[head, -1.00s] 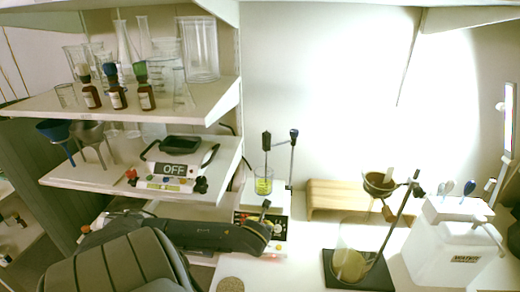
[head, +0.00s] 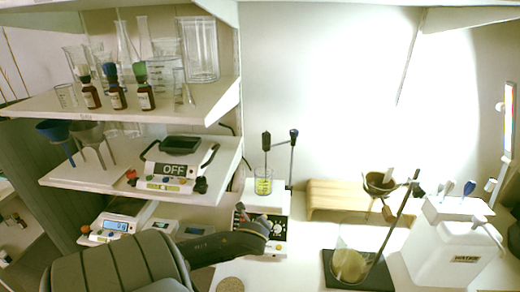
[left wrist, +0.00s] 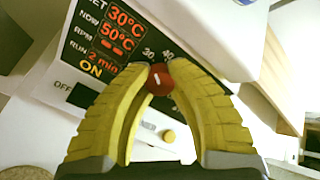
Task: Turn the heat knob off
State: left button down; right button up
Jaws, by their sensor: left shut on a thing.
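The hot plate stirrer (head: 277,206) stands on the bench and bears a beaker of yellow-green liquid (head: 263,184). Its front panel is partly hidden by my left arm in the head view. In the left wrist view, the red heat knob (left wrist: 160,79) sits between the yellow fingertips of my left gripper (left wrist: 158,76), which is shut on it. The panel display (left wrist: 107,37) reads 30°C set, 50°C now, 2 min and ON. A yellow knob (left wrist: 169,136) lies below the red one. My right gripper is not in view.
A black switch (left wrist: 82,95) by the word OFF is left of the fingers. A flask on a black stand base (head: 343,272) is to the right. A wooden rack (head: 335,199) stands behind. A scale (head: 117,225) is at left, and a round cork mat (head: 230,284) lies in front.

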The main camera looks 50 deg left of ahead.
pick_arm(q)
jog(key=n, duration=0.4)
jog(key=shift+a+r+n, duration=0.15)
jog(key=shift+a+n, duration=0.05)
jog(key=shift+n, duration=2.1)
jog(key=shift+s+a, duration=0.1)
jog(key=c, duration=1.4)
grip_release()
jog(key=shift+o, duration=0.2)
jog(key=shift+s+d, duration=0.1)
jog(key=shift+d, duration=0.15)
jog(key=v, duration=0.7)
